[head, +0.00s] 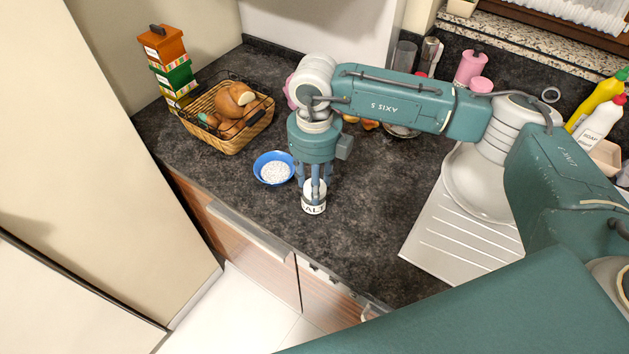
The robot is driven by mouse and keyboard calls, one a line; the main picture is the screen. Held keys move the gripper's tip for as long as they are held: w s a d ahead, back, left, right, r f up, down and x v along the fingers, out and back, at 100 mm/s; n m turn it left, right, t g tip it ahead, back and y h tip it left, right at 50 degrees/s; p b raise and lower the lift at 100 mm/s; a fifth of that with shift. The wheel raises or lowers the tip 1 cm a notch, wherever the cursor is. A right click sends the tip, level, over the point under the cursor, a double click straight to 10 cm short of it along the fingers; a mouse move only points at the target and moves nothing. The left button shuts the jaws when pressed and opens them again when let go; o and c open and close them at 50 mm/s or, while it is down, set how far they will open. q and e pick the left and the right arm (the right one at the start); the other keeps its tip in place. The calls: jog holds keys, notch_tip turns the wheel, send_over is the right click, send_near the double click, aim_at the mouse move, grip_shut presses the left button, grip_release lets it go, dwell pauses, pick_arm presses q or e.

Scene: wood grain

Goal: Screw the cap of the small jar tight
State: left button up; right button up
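A small white jar (314,206) with dark letters, of which "ALT" can be read, stands upright on the dark counter near its front edge. My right gripper (314,187) points straight down over the jar, with its fingers around the jar's white top. The fingers and arm hide much of the top, so I cannot tell the cap from the body or whether the fingers press on it. My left gripper is not in view.
A blue bowl (259,173) of white grains stands close left of the jar. A wicker basket (208,138) of bread and stacked boxes (166,57) are behind it. Pink containers (469,66) stand at the back. The sink drainer (460,238) is to the right. The counter between is clear.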

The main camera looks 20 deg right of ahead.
jog(key=shift+f+b, duration=0.15)
jog(key=shift+b, duration=0.45)
dwell(1.0)
grip_shut()
jog(key=shift+b, duration=0.35)
dwell(0.5)
jog(key=shift+f+m, duration=0.1)
jog(key=shift+m, duration=0.7)
jog(key=shift+m+b, duration=0.35)
jog(key=shift+m, duration=0.55)
jog(key=o, duration=1.7)
grip_release()
